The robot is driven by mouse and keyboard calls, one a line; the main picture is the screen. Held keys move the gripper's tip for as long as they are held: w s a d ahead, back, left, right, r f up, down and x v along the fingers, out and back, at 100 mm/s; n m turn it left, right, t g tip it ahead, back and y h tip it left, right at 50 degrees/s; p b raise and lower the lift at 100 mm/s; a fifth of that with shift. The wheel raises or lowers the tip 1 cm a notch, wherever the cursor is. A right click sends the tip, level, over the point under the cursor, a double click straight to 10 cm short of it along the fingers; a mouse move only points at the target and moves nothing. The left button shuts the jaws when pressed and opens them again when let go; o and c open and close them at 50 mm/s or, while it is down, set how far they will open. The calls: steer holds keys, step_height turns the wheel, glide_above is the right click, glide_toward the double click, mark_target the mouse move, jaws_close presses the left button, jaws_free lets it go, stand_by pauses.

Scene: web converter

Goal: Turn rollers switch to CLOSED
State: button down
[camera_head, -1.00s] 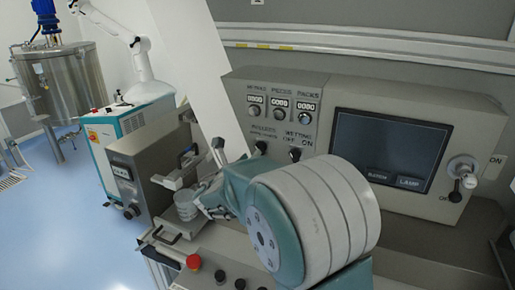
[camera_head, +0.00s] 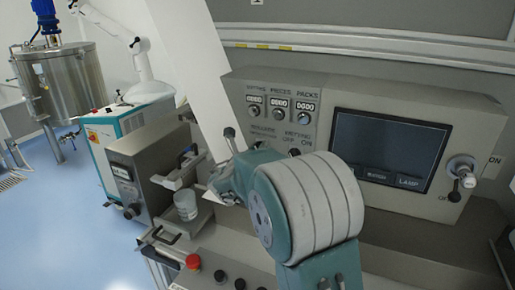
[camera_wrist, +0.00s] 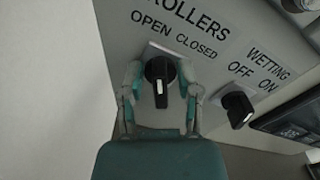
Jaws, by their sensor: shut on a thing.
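The rollers switch (camera_wrist: 159,72) is a black rotary knob on the grey panel, below the words OPEN and CLOSED in the wrist view. A white mark on it points down in the picture, away from the words. My gripper (camera_wrist: 161,88) has one finger on each side of the knob and is shut on it. In the head view, my teal and grey arm blocks the sight of the gripper's grasp on the knob.
The wetting switch (camera_wrist: 237,104) is a similar knob close to the right of my gripper; it also shows in the head view (camera_head: 294,152). A dark screen (camera_head: 388,150) and a lamp switch (camera_head: 461,172) are farther right. A red button (camera_head: 193,262) is below.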

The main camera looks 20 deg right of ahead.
steer(key=shift+f+m, duration=0.1)
steer(key=shift+m, duration=0.2)
steer(key=m, duration=0.5)
steer(key=shift+s, duration=0.1)
steer(key=m, duration=0.6)
steer(key=shift+s+d+f, duration=0.15)
steer(key=shift+d, duration=0.05)
steer(key=shift+m, duration=0.3)
steer(key=c, duration=0.7)
jaws_free()
